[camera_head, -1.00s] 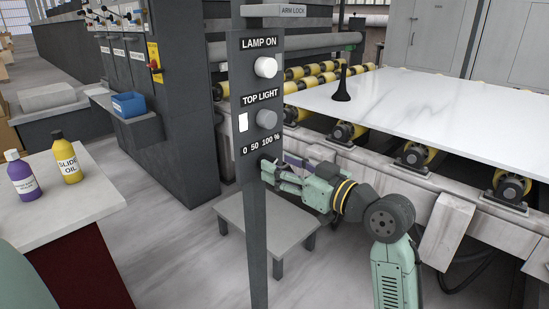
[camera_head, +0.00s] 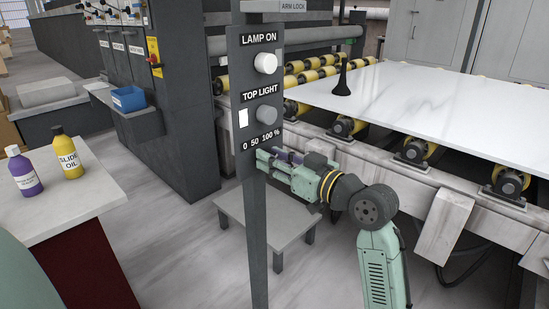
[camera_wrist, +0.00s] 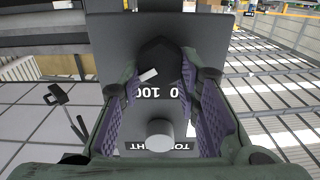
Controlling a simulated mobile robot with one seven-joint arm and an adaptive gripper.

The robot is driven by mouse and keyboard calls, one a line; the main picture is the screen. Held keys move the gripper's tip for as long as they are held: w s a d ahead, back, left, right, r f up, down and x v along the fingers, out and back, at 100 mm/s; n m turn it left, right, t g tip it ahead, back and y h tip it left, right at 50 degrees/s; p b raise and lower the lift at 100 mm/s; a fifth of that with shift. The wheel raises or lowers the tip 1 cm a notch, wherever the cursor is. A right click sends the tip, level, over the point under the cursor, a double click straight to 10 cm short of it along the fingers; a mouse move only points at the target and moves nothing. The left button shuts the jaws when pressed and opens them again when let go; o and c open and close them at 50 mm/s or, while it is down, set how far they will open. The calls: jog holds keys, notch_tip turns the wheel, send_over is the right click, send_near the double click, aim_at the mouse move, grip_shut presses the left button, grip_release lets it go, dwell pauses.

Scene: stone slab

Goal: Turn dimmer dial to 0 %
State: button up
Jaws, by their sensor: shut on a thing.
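The dimmer dial (camera_wrist: 160,58) is a dark knob with a white pointer mark, seen in the wrist view between my fingers. The mark lies on the side nearest the printed 100. My gripper (camera_wrist: 160,66) is shut on the dial, with a purple-padded finger on either side. In the wrist view the label is upside down and partly covered by a finger.
A low grey table (camera_head: 275,225) stands below my arm. The stone slab (camera_head: 430,105) lies behind at right.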

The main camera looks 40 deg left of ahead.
jog(key=c, duration=0.4)
jog(key=shift+c, duration=0.2)
jog(key=shift+f+b, duration=0.1)
jog(key=shift+b, duration=0.4)
jog(key=n+b, duration=0.6)
jog(key=n, duration=0.2)
jog(key=f+n+b, duration=0.1)
jog(key=n+b, duration=0.5)
jog(key=n, duration=0.2)
jog(key=s+n+b, duration=0.1)
jog(key=n+b, duration=0.6)
jog(key=shift+f+n, duration=0.2)
jog(key=shift+n, duration=0.2)
jog(key=o, duration=1.2)
jog(key=shift+c, duration=0.2)
